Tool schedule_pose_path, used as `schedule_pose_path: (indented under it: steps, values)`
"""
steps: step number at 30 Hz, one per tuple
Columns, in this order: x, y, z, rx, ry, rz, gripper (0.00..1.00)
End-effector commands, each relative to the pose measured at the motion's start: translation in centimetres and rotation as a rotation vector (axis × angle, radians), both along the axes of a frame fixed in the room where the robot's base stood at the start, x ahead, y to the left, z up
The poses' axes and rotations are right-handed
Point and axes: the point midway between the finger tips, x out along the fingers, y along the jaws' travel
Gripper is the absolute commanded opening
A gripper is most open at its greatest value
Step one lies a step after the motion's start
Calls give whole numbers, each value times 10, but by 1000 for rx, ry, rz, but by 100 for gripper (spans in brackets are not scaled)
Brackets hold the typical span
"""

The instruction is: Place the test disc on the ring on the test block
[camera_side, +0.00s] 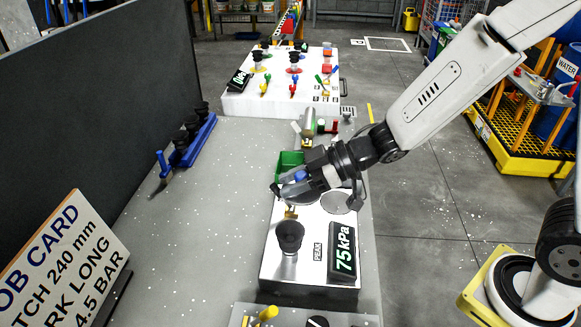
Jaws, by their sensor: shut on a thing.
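My gripper (290,189) is over the far part of this block. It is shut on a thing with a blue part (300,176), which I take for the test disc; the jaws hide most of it. A flat grey round shape with a dark edge (338,203) shows just right of the jaws; I cannot tell whether it is the ring. A black cup on a metal stem (290,237) stands upright on the block, nearer the camera.
A green bin (288,161) is just behind my gripper. Red and green parts (327,127) lie behind it. A white board (275,90) with cups and coloured pegs is at the far end. A blue rack (185,146) is at left, with clear bench between.

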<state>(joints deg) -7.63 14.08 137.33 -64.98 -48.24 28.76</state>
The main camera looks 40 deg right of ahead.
Motion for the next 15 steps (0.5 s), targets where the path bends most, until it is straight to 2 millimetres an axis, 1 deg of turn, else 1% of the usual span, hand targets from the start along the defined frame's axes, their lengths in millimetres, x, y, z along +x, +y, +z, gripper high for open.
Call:
schedule_pose_path:
  steps: [1, 7, 15]
  values:
    - [0, -9, -3, 2, 2, -6, 0]
    - [-6, -46, -14, 4, 1, -6, 0]
    - [-24, -95, -28, 8, -1, -3, 0]
